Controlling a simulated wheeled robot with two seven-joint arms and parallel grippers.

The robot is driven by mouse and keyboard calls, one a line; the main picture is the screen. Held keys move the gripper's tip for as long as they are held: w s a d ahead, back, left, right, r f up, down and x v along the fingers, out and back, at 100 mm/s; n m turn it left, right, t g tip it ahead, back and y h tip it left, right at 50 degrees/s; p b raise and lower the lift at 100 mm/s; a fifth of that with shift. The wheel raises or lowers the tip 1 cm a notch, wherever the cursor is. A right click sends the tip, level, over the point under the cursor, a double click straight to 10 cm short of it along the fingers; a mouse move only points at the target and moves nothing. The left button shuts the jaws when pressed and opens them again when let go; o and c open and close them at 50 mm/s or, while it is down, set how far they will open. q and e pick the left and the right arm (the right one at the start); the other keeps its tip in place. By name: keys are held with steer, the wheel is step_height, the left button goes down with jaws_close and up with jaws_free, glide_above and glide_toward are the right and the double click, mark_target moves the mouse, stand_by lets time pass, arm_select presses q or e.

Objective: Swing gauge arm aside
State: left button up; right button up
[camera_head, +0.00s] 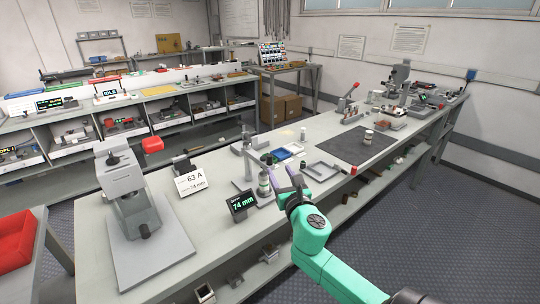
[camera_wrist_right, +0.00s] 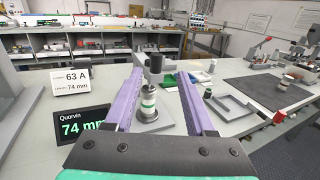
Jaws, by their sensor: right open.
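The gauge (camera_head: 247,160) is a grey stand on the bench, with a grey upright and arm. In the right wrist view its dark-topped arm end (camera_wrist_right: 155,66) shows just above a cylindrical fuse (camera_wrist_right: 148,102). I cannot tell whether the arm touches the fuse. My right gripper (camera_wrist_right: 161,76) is open, its purple fingers on either side of the fuse and gauge arm in the wrist view, with clear gaps. My left gripper is not in view.
A display reading 74 mm (camera_head: 241,206) and a white 63 A card (camera_head: 191,183) stand left of the gauge. A large grey press (camera_head: 125,185) is farther left. A blue tray (camera_head: 284,153), a grey frame (camera_head: 321,171) and a dark mat (camera_head: 352,145) lie to the right.

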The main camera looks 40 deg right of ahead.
mark_target(270, 159)
steer(key=x, duration=0.9)
steer(key=shift+w+a+f, duration=0.15)
steer(key=shift+a, duration=0.2)
steer(key=shift+w+d, duration=0.25)
steer(key=shift+w, duration=0.1)
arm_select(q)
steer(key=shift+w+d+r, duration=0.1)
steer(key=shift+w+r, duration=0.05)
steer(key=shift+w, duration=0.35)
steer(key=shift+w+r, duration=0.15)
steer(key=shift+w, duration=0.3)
arm_select(e)
jaws_close()
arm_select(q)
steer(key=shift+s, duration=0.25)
